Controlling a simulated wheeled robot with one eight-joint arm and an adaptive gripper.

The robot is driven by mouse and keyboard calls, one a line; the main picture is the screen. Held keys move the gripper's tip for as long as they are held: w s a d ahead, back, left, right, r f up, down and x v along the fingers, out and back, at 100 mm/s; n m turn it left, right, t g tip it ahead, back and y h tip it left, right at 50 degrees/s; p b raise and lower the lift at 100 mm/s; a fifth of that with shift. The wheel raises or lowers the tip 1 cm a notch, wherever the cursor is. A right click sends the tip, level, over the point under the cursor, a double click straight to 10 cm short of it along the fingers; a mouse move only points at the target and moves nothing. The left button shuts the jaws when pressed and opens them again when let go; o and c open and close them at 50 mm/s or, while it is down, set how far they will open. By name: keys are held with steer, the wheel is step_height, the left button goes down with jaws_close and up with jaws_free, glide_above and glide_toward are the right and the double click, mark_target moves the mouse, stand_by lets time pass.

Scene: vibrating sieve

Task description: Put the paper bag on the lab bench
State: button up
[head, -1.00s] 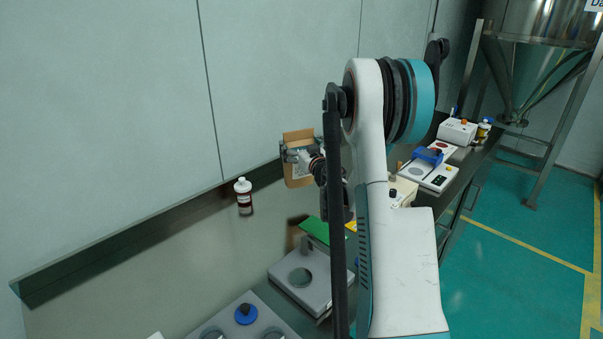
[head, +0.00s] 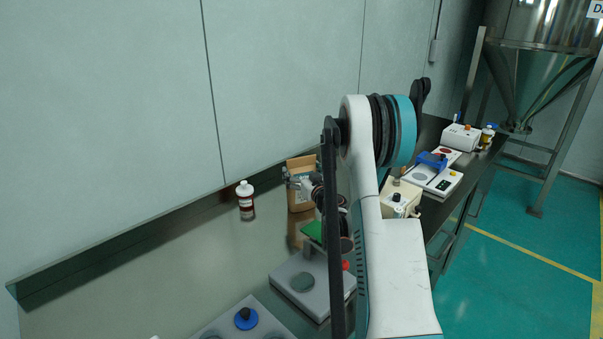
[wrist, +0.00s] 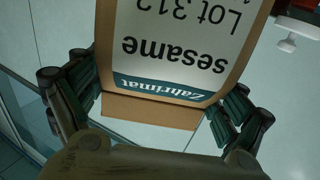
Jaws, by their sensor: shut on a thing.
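The paper bag (head: 299,187) is brown with a white and teal label. My gripper (head: 297,179) is shut on it near the back wall, over the lab bench (head: 175,255). In the wrist view the bag (wrist: 150,110) sits between the two finger pairs of my gripper (wrist: 155,105). In the head view the bag looks upright. I cannot tell whether its bottom touches the bench. My arm hides part of the bench to the right.
A white bottle with dark contents (head: 245,202) stands left of the bag. A cream box (head: 399,199) and other instruments (head: 433,178) are on the right.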

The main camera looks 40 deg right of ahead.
steer(key=shift+f, duration=0.15)
steer(key=o, duration=1.7)
steer(key=shift+r, duration=0.2)
steer(key=v, duration=1.2)
